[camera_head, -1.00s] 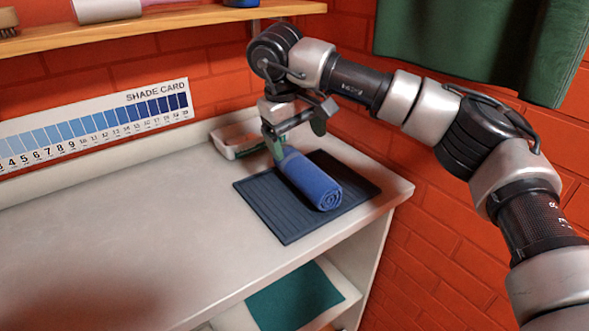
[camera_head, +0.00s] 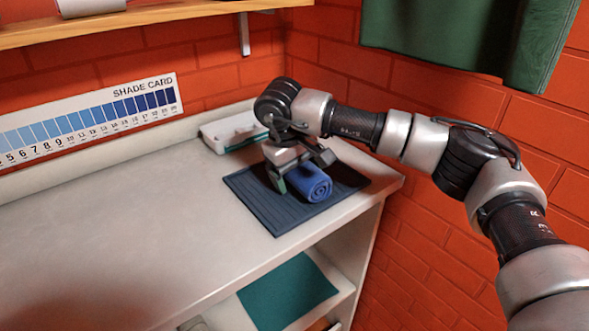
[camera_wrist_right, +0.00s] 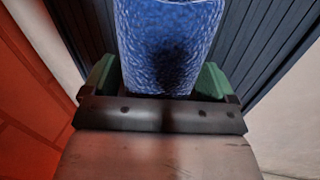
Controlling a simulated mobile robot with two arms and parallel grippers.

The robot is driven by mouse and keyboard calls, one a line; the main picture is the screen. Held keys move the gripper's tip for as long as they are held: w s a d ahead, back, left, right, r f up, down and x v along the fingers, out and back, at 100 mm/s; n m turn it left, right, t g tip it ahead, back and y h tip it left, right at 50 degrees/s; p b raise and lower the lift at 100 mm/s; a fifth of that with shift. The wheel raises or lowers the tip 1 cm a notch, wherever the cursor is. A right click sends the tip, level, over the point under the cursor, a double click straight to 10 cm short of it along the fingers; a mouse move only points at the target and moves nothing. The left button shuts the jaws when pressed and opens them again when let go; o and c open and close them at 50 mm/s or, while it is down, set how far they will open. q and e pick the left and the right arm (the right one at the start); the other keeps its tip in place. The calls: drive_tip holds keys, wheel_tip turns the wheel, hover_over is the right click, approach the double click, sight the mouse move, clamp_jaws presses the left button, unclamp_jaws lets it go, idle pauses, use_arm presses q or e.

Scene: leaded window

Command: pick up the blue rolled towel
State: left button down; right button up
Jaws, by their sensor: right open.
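The blue rolled towel (camera_head: 314,186) lies on a dark ribbed mat (camera_head: 262,206) on the bench, its spiral end facing the front. My right gripper (camera_head: 302,176) is low over the towel, with its jaws open and one finger on each side of the roll. In the right wrist view the towel (camera_wrist_right: 168,45) runs between the two green fingers (camera_wrist_right: 157,78); I cannot tell whether they touch it. The gripper hides the back part of the towel in the head view. My left gripper is not in view.
A white tray (camera_head: 229,131) stands behind the mat, near the back edge. Red brick walls (camera_head: 440,230) rise at the back and right. A wooden shelf (camera_head: 150,17) hangs above, and green cloth (camera_head: 455,40) hangs at upper right. The left of the bench (camera_head: 110,230) is clear.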

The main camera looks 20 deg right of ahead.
drive_tip(key=c, duration=0.7)
